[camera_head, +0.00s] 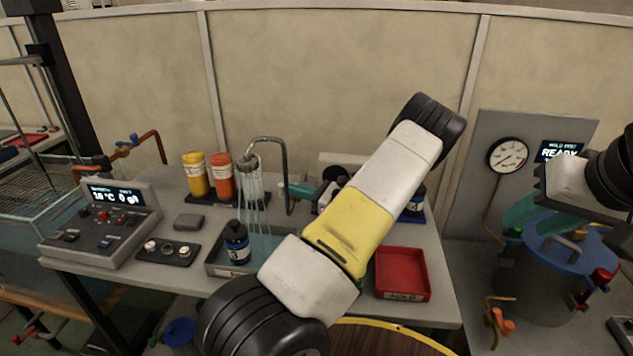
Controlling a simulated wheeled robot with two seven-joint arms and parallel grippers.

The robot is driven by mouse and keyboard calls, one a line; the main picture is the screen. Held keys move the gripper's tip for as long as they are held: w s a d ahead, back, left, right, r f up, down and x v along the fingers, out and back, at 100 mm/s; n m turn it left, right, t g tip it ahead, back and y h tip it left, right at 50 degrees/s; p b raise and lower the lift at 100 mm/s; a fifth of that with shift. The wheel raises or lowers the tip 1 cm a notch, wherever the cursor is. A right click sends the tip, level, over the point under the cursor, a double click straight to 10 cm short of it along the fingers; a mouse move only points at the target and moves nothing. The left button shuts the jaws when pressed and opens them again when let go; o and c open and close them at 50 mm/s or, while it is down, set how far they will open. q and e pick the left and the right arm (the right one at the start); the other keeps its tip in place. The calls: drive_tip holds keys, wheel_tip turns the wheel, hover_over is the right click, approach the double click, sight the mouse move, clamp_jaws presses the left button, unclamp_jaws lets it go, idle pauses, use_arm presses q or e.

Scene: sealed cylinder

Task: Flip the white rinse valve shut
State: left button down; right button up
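Water runs in several streams from the curved metal rinse spout (268,141) over the grey sink tray (218,262). A dark bottle with a label (237,243) stands in the tray. I cannot make out the white rinse valve clearly; the large white and yellow link of my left arm hides much of the bench behind the spout. A teal fingertip of my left gripper (302,191) shows beside the spout pipe; the rest is hidden, so its opening cannot be told. My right gripper (541,215) is at the right, its teal fingers apart, above the blue-lidded cylinder (548,285).
Yellow (195,175) and orange (222,177) bottles stand behind the sink. A control box (105,220) with a lit display is at the left. A red tray (402,272) lies on the bench's right. A gauge (508,155) and a "READY" display (558,151) are on a panel.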

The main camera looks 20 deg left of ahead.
sight(279, 184)
use_arm(q)
drive_tip(key=shift+s+a, duration=0.15)
drive_tip(key=shift+a, duration=2.45)
drive_tip(key=shift+w+a, duration=0.45)
drive_tip(key=shift+a, duration=0.05)
drive_tip(key=d, duration=0.7)
drive_tip(key=shift+d, duration=0.35)
